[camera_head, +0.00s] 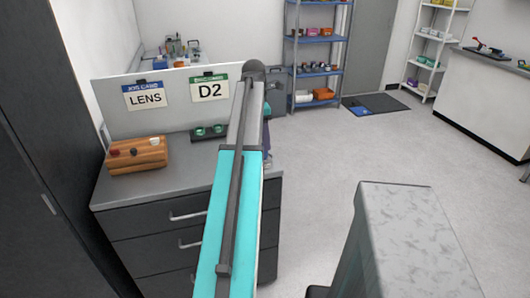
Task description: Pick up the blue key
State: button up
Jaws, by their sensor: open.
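I cannot make out a blue key anywhere in the head view. My teal and grey arm reaches up through the middle of the picture to a dark rounded joint. It covers the right part of a grey-topped drawer cabinet (180,175). My gripper cannot be made out; the arm hides the space behind it. A wooden block (137,157) with red, dark and white pieces on top sits on the cabinet's left side. A dark holder with green round parts (208,132) stands on the cabinet below the D2 card (209,88).
A low white panel (150,115) with a LENS card (145,95) backs the cabinet. A blue shelf rack (318,50) and a white shelf rack (432,50) stand behind. A grey speckled block (415,235) is front right. A white counter (490,95) is far right. Open floor lies between.

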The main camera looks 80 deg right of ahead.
aim_at(265, 154)
dwell(0.3)
jog(key=shift+s+d+f+p, duration=0.15)
jog(key=shift+f+p, duration=0.25)
jog(key=shift+f, duration=0.9)
jog(key=shift+s+d+f+p, duration=0.1)
jog(key=shift+f+p, duration=0.3)
jog(key=shift+f, duration=0.85)
jog(key=shift+c, duration=0.4)
jog(key=c, duration=1.1)
